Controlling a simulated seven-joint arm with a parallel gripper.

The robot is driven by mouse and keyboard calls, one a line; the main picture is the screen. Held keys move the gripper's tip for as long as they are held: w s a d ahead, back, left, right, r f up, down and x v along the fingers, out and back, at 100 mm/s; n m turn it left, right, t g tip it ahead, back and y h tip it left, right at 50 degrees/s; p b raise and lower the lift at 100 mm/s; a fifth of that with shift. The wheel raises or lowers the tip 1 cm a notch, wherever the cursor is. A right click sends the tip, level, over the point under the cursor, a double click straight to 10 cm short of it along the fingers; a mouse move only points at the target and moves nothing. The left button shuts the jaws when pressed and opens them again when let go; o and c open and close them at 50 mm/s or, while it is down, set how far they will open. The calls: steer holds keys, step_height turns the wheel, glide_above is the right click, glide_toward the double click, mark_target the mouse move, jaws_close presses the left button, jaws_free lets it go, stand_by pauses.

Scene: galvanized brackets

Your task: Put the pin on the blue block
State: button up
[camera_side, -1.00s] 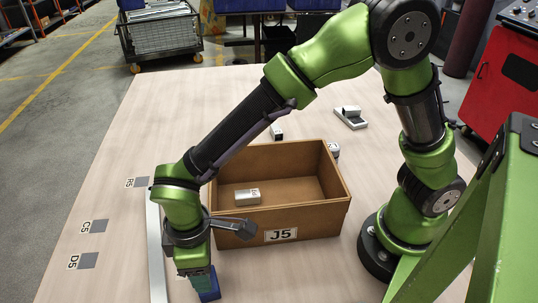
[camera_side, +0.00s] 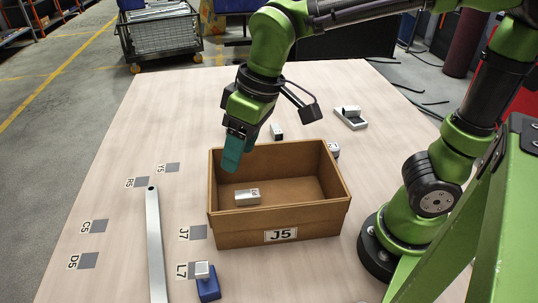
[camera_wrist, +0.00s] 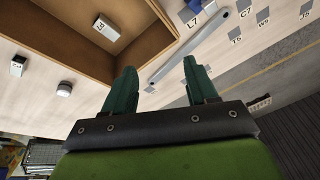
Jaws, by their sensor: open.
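The blue block (camera_side: 209,290) stands at the near end of the table, beside the L7 mark. A small silver piece (camera_side: 202,269), which looks like the pin, rests on top of it. The blue block shows only at the top edge of the wrist view (camera_wrist: 196,5). My gripper (camera_side: 232,152) is open, with its teal fingers over the left back part of the brown box (camera_side: 280,226), well away from the blue block. In the wrist view my gripper (camera_wrist: 160,68) has nothing between its fingers.
A silver piece (camera_side: 247,197) lies inside the box. A silver bar (camera_side: 155,240) lies left of it. Behind the box are a small silver block (camera_side: 277,132), a round silver part (camera_side: 334,150) and a bracket-like part (camera_side: 350,118). The table's left side is mostly clear.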

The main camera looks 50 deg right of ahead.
steer(key=s+d+m+t, duration=0.2)
steer(key=d+m, duration=0.1)
steer(key=d, duration=0.3)
steer(key=s+d+r+m+t, duration=0.1)
steer(key=s+d+m+t, duration=0.1)
steer(key=d, duration=0.4)
steer(key=shift+s+d+m+t, duration=0.25)
steer(key=shift+s+m+t, duration=0.25)
steer(key=shift+m, duration=0.7)
steer(key=shift+s+r, duration=0.1)
